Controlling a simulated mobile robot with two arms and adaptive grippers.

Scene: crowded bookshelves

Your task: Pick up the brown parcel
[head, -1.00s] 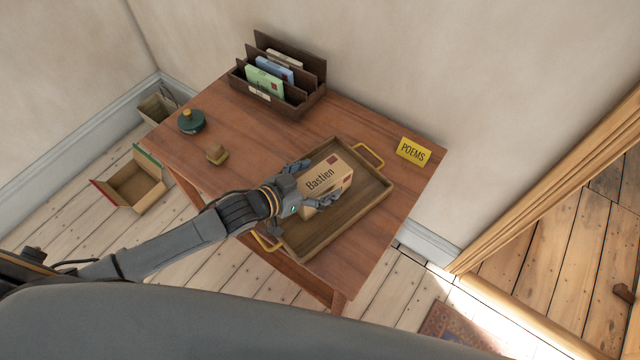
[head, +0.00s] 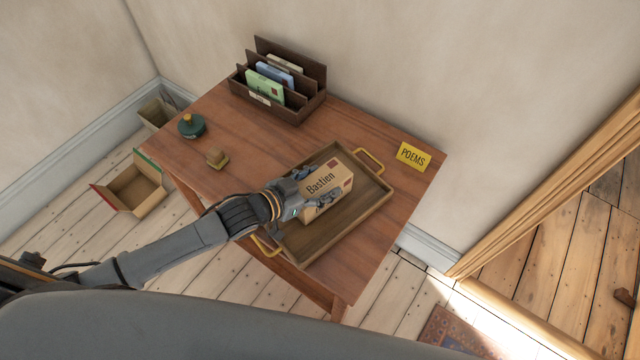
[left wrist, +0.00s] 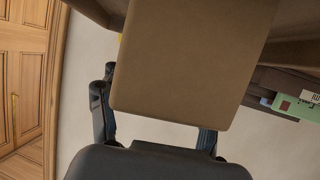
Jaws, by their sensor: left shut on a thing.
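The brown parcel (head: 328,187), a box marked "Bastien" with a red stamp, is at the wooden tray (head: 336,235) with yellow handles on the table. My left gripper (head: 312,193) is shut on the parcel, its fingers on two opposite sides. In the left wrist view the parcel (left wrist: 190,65) fills the middle, between the dark fingers (left wrist: 158,125). I cannot tell whether the parcel's underside touches the tray. My right gripper is not in view.
A letter rack (head: 285,85) with several letters stands at the back of the wooden table (head: 225,120). A yellow "POEMS" sign (head: 413,156), a green round object (head: 191,125) and a small yellowish block (head: 217,158) are also there. An open box (head: 135,185) lies on the floor.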

